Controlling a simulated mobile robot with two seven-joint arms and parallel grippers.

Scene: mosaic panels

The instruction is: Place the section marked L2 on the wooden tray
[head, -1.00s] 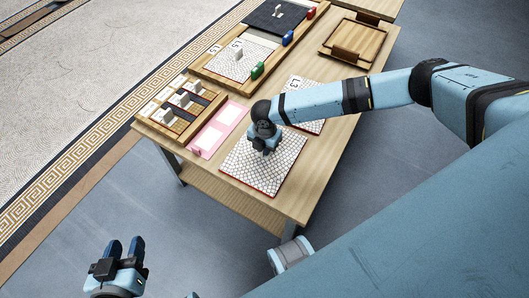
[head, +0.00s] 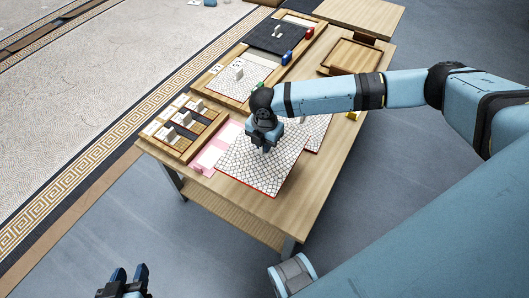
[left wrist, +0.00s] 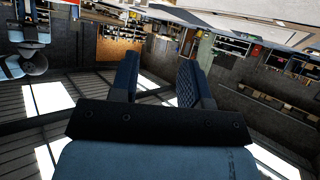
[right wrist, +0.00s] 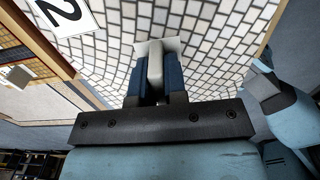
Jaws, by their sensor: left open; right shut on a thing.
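My right gripper (head: 265,147) is shut on the small pale knob (right wrist: 155,68) of a white-tiled mosaic section (head: 258,172) with a red edge. The section seems raised above the table, slightly tilted in the picture. A white label (right wrist: 66,14) showing a "2" is on it in the right wrist view; the rest of the label is cut off. The wooden tray (head: 352,56), with two dark brown handles, is at the far right of the table, away from the section. My left gripper (head: 129,274) is open and empty, low at the left, off the table; it shows in the left wrist view (left wrist: 160,75).
Another tiled section (head: 318,130) lies partly behind my right arm and the held section. A pink sheet (head: 208,160), a compartment tray (head: 185,152) with tabbed pieces, and a wooden board with a section (head: 230,88) and dark panel (head: 272,38) line the left side. A yellow block (head: 354,115) is nearby.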

